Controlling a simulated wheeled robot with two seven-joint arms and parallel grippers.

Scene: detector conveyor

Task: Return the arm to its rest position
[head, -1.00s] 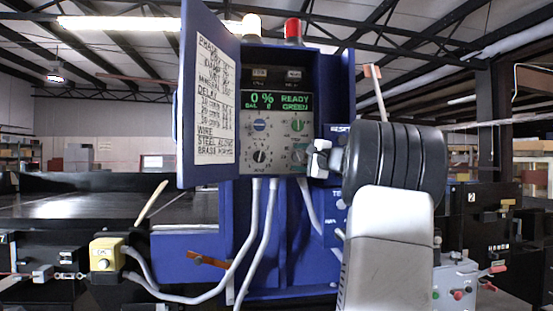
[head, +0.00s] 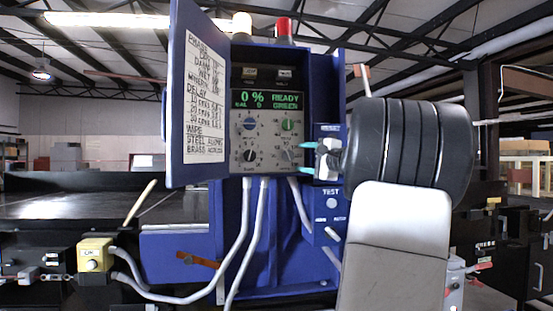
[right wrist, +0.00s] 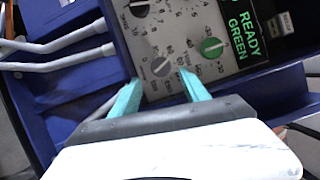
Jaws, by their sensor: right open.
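My right gripper (head: 307,158) is in front of the right edge of the blue control cabinet's (head: 330,90) panel. Its two teal fingers are apart with nothing between them. In the right wrist view the fingertips (right wrist: 160,78) point at the panel, on either side of a grey knob (right wrist: 162,66). I cannot tell how far they are from the panel face. A green knob (right wrist: 212,47) lies just right of them. My right arm hides part of the cabinet's right side. My left gripper is not in view.
The cabinet door (head: 198,95) stands open at left with a printed sheet. The display (head: 268,99) reads 0 % READY GREEN. A TEST box (head: 330,210) sits under the gripper. Grey cables (head: 244,230) hang below the panel. A yellow button box (head: 95,255) and conveyor (head: 80,203) are at left.

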